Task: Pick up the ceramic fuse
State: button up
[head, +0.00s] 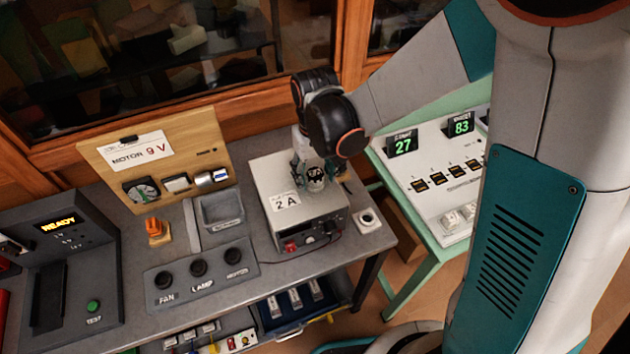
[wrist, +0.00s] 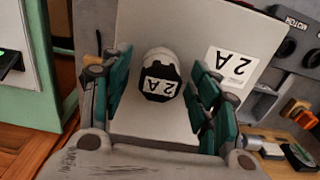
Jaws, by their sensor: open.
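The ceramic fuse, a short white cylinder with a black top cap marked "2 A" (wrist: 160,80), stands on the pale top of a metal box labelled "2 A" (wrist: 205,25). In the head view the fuse (head: 316,183) is partly hidden under my gripper (head: 308,168), and the box (head: 271,180) stands on the grey bench. In the wrist view my gripper (wrist: 160,88) is open. Its teal fingers are to the left and right of the fuse, with a visible gap on each side.
A small white block with a dark round socket (head: 367,220) is right of the box. Left are a grey tray (head: 222,210), a knob panel (head: 200,274) and an orange switch (head: 155,228). A green-framed console (head: 440,180) is at right. A wooden motor board (head: 157,163) stands behind.

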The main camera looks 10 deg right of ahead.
aim_at(315, 173)
jog(key=shift+r, duration=0.1)
jog(key=shift+c, duration=0.6)
jog(key=c, duration=1)
jog(key=shift+r, duration=0.1)
notch_tip(315, 173, up, 20)
jog(key=p, duration=1.3)
jog(key=shift+p, duration=0.4)
